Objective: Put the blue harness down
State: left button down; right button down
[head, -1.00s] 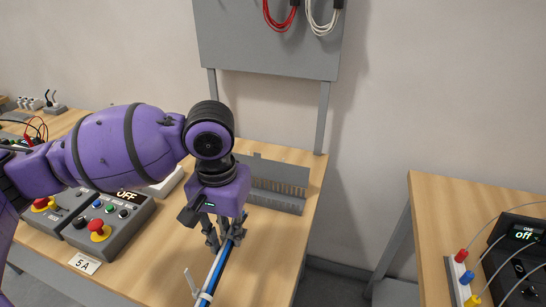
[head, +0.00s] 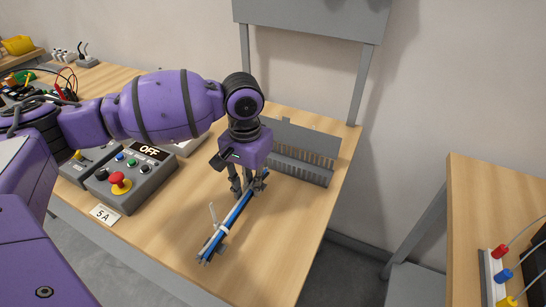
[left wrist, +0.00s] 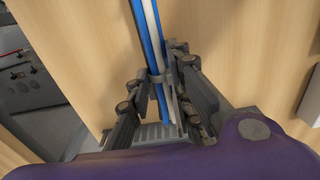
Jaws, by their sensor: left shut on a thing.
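The blue harness (head: 228,226) is a bundle of blue, white and dark wires with a pale tie near its front end. It lies lengthwise on or just above the wooden table (head: 285,240); I cannot tell if it touches. My left gripper (head: 248,188) points down and is shut on its far end. In the left wrist view the harness (left wrist: 150,40) runs between the fingers of the left gripper (left wrist: 162,85). My right gripper is not in view.
A grey comb-like rack (head: 300,165) stands behind the gripper. A control box (head: 130,180) with a red button and an OFF display is to the left, by a 5A label (head: 103,214). Another table (head: 480,200) stands right across a gap. The table's front right is clear.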

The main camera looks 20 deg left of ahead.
pick_arm(q)
jog(key=shift+w+a+f, duration=0.1)
jog(key=shift+w+f, duration=0.15)
jog(key=shift+f, duration=0.1)
jog(key=shift+w+f, duration=0.15)
jog(key=shift+f, duration=1.45)
jog(key=shift+f, duration=0.1)
jog(key=c, duration=1.6)
grip_release()
jog(key=shift+o, duration=0.2)
